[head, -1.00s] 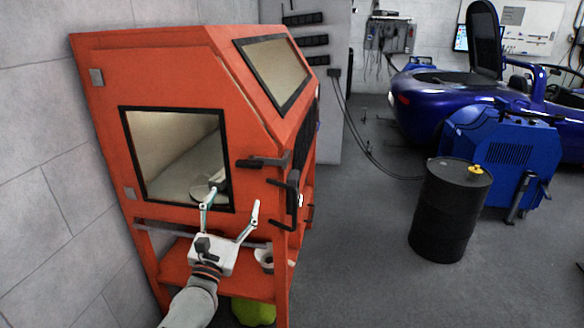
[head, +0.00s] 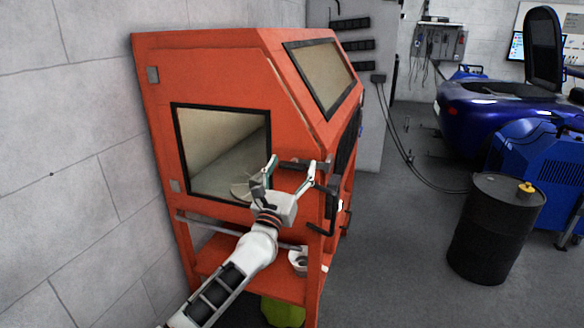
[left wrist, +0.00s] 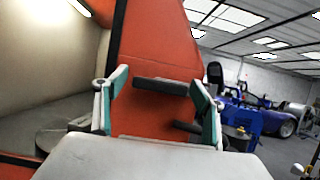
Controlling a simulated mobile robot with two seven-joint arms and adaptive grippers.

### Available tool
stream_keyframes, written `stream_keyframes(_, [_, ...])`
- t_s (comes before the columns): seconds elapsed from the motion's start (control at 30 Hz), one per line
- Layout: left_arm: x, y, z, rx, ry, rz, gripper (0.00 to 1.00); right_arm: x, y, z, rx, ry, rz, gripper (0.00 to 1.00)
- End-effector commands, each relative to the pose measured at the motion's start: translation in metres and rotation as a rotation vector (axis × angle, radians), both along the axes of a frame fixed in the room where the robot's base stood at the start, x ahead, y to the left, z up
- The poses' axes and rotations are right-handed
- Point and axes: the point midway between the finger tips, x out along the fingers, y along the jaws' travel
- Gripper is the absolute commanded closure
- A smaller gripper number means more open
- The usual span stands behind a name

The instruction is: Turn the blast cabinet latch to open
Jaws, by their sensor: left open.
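The orange blast cabinet (head: 222,72) stands against the wall in the head view, with a windowed side door. Its black latch (head: 296,163) lies roughly horizontal at the door's right edge, partly hidden by my gripper. In the left wrist view the latch (left wrist: 165,84) is a dark bar across the orange panel. My left gripper (head: 292,166) is open, one finger on either side of the latch in the picture. Its fingertips also show in the left wrist view (left wrist: 160,88). I cannot tell whether they touch the latch. My right gripper is not in view.
A black handle (head: 328,212) sits just below and right of the latch. A white roll-like item (head: 299,260) rests on the cabinet's lower shelf. A black drum (head: 497,228) and a blue machine (head: 540,165) stand at right. The floor between cabinet and drum is clear.

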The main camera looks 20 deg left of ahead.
Motion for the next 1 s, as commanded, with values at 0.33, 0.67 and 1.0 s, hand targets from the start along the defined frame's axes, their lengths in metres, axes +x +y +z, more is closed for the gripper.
stream_keyframes(0.33, [-0.0002, -0.0002, 0.0001, 0.000, 0.000, 0.000, 0.69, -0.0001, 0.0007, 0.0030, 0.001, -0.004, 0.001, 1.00])
stream_keyframes(0.67, [-0.0002, -0.0001, 0.0006, 0.023, -0.002, 0.000, 0.69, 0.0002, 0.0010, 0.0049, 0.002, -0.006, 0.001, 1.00])
stream_keyframes(1.0, [-0.0002, 0.0011, 0.0023, 0.213, -0.009, 0.000, 0.69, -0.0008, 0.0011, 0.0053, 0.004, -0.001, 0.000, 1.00])
